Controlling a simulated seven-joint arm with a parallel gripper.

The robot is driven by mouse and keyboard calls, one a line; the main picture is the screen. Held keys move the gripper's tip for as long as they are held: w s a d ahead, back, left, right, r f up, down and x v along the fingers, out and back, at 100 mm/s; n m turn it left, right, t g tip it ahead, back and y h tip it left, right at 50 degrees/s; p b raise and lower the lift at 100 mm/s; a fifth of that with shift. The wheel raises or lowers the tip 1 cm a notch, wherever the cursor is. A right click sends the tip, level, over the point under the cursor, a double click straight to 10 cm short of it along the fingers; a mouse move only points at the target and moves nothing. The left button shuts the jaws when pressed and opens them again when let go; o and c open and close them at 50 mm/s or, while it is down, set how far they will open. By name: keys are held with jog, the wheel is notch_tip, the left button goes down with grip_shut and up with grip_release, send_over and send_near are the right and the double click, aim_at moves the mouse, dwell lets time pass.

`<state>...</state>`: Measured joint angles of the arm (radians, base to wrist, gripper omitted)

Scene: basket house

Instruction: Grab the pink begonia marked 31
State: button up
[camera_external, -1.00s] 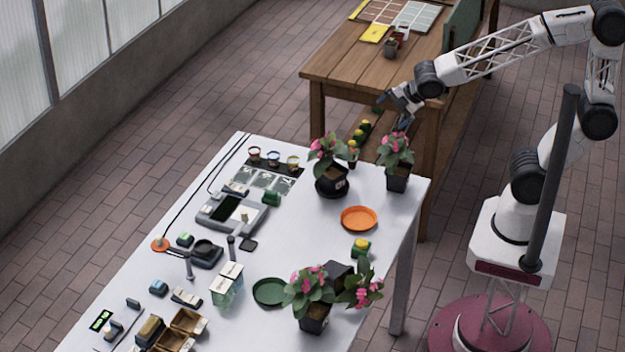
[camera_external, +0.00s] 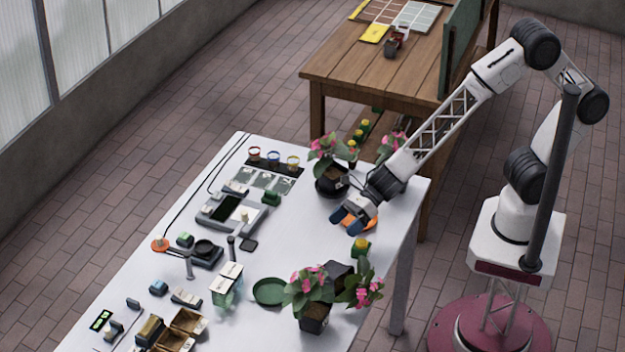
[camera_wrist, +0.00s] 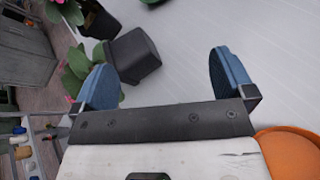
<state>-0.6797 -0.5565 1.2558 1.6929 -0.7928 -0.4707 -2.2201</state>
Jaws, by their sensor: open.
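Pink begonias in dark pots stand on the white table. No 31 is legible. One begonia (camera_external: 325,147) is at the back and another (camera_external: 392,144) is right of it, its pot hidden by my arm. In front, an upright begonia (camera_external: 305,287) stands beside a begonia (camera_external: 364,287) whose dark pot (camera_external: 340,272) looks tipped on its side. In the wrist view the tipped pot (camera_wrist: 134,55) lies ahead, between the finger directions, with its leaves on the left. My gripper (camera_external: 348,221) is open and empty above the orange saucer (camera_external: 372,225), apart from every pot.
A small yellow-green item (camera_external: 361,247) sits between my gripper and the front begonias. A green saucer (camera_external: 269,291) and a clear box (camera_external: 227,283) lie left of them. Instruments and trays fill the table's left side. A wooden table (camera_external: 345,72) stands behind.

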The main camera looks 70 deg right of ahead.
aim_at(342, 262)
jog(key=s+a+f+n+g+y, duration=0.1)
jog(key=s+a+f+n, duration=0.1)
jog(key=s+a+f+n+g+y, duration=0.1)
jog(key=s+a+f+n, duration=0.1)
jog(key=a+n, duration=0.1)
jog(key=shift+s+a+f, duration=0.15)
jog(key=shift+s, duration=0.15)
jog(key=shift+x, duration=1.3)
jog(key=shift+a+f, duration=0.1)
jog(key=shift+x, duration=2.5)
jog(key=c, duration=0.9)
